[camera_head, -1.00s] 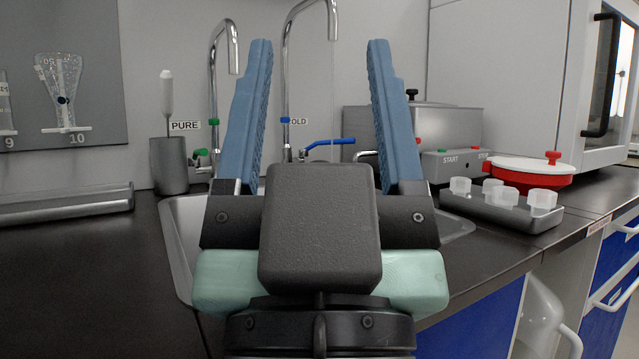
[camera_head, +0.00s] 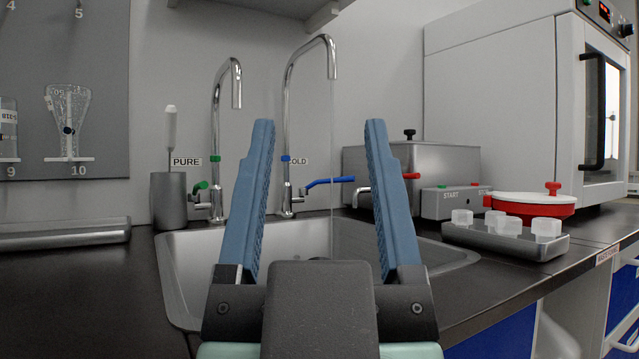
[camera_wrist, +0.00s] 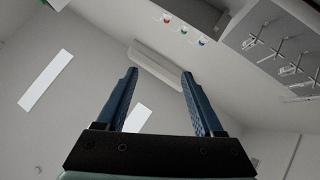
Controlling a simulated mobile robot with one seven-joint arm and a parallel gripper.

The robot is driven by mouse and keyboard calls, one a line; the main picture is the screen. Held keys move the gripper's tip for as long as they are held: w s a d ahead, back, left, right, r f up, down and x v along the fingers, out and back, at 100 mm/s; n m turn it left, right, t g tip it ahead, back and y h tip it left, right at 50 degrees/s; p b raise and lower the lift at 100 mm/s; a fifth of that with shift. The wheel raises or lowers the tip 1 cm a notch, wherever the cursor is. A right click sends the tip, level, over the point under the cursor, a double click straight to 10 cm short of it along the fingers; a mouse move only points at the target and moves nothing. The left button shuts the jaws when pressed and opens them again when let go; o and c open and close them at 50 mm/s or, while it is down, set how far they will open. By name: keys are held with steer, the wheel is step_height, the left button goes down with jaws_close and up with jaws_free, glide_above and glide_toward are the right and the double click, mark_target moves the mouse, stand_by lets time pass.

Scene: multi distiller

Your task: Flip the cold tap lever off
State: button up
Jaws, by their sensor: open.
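The cold tap (camera_head: 288,140) is a tall chrome gooseneck with a blue ring, behind the sink, beside a partly hidden label ending in "OLD". Its blue lever (camera_head: 330,181) sticks out to the right, nearly level. A thin line of water seems to fall from its spout. My gripper (camera_head: 320,125) is open and empty in the head view, in front of the sink, with its blue fingers pointing up. The lever shows between the fingers, apart from them. The wrist view shows the open gripper (camera_wrist: 158,75) facing the ceiling and upper wall, with no tap in sight.
The pure tap (camera_head: 215,140) with a green lever stands left of the cold tap. The steel sink (camera_head: 190,285) lies below. A grey holder (camera_head: 169,200) is at left. A steel bath (camera_head: 440,165), a red-rimmed dish (camera_head: 530,205) and a tray (camera_head: 500,242) stand at right.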

steer(key=shift+r+p, duration=0.3)
steer(key=c, duration=0.5)
step_height(320, 180, up, 4)
steer(key=p, duration=0.4)
steer(key=shift+r, duration=0.1)
jaws_close()
step_height(320, 180, up, 12)
steer(key=p, duration=1.2)
steer(key=shift+d, duration=0.1)
